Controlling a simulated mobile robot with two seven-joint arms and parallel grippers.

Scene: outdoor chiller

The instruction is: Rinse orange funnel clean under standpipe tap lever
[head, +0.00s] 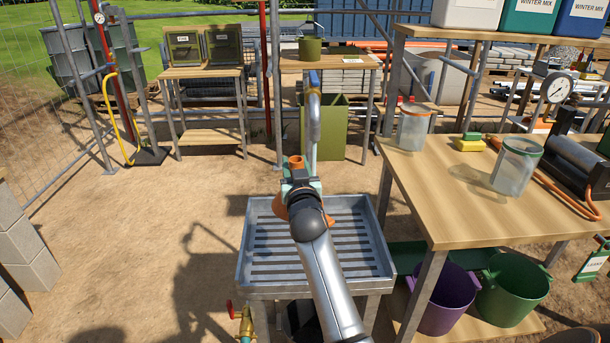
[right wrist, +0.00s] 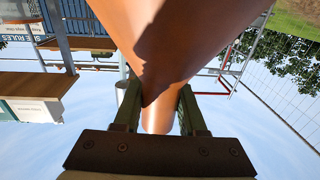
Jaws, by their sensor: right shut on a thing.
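The orange funnel (head: 295,161) is held over the grey slatted sink tray, near the end of the standpipe tap (head: 314,125). Its stem end shows above my right gripper (head: 301,181) and part of its orange body shows beside the arm. The funnel also fills the upper middle of the right wrist view (right wrist: 190,40). There, the two green fingers of my right gripper (right wrist: 158,112) are shut on it. The blue tap lever (head: 314,79) is at the top of the standpipe. I cannot tell whether water runs. My left gripper is not in view.
The sink tray (head: 259,270) has raised rims. At right, a wooden table (head: 440,180) carries clear jars (head: 412,127), a sponge (head: 470,142) and a pump with a gauge. Purple (head: 449,299) and green buckets stand below it. Open ground lies at left.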

